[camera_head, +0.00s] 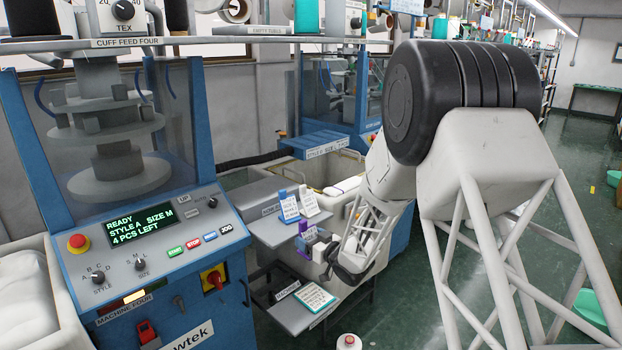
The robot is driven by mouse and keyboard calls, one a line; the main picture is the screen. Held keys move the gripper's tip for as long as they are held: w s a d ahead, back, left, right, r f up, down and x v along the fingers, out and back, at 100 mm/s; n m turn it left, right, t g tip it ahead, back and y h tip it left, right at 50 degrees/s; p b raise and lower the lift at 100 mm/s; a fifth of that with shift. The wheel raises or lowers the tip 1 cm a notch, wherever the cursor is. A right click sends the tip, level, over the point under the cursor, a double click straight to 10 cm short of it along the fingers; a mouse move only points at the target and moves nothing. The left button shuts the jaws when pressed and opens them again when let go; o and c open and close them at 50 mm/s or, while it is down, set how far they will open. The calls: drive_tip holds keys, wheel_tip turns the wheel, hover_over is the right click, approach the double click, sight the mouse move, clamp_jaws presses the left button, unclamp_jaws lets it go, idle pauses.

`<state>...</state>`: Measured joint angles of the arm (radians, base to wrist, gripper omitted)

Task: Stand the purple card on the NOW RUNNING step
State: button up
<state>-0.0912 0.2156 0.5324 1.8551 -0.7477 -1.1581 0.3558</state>
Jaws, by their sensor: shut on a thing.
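The purple card (303,227) shows as a small purple patch with a white face beside it, partly hidden, at the middle of the stepped stand (272,232). A second purple patch shows just below it; I cannot tell whether it is part of the same card. My gripper (320,252) is at the stand's right side, close against the purple, and shut on what looks like the purple card. The fingertips are small and partly hidden. I cannot read which step label says NOW RUNNING.
A blue card (289,207) and a white card (308,201) stand on the upper step. A green-edged card (315,297) lies on the lowest shelf. The blue machine (150,240) is at left, and a bin (345,170) is behind the stand.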

drive_tip(key=s+d+f+m+t+h, duration=0.1)
drive_tip(key=d+f+m+h, duration=0.2)
drive_tip(key=f, duration=0.9)
drive_tip(key=s+d+f+m+t+h, duration=0.2)
drive_tip(key=d+f+h, duration=0.3)
drive_tip(key=d+f, duration=0.4)
drive_tip(key=s+d+f+m+t+h, duration=0.2)
drive_tip(key=d+f, duration=0.4)
drive_tip(key=f, duration=1.1)
drive_tip(key=m+h, duration=0.1)
drive_tip(key=h, duration=0.1)
drive_tip(key=shift+s+d+m+h, duration=0.15)
drive_tip(key=shift+d+m+h, duration=0.15)
drive_tip(key=shift+m, duration=0.1)
drive_tip(key=shift+a, duration=0.15)
drive_tip(key=s+a+f+n+g+y, duration=0.1)
drive_tip(key=a+n+y, duration=0.3)
drive_tip(key=a, duration=1.2)
drive_tip(key=y, duration=0.3)
drive_tip(key=shift+s+a+f+n, duration=0.15)
drive_tip(key=shift+s+a+n, duration=0.1)
drive_tip(key=shift+s+n, duration=0.1)
hover_over(302, 323)
drive_tip(key=shift+s, duration=0.2)
drive_tip(key=shift+w, duration=0.1)
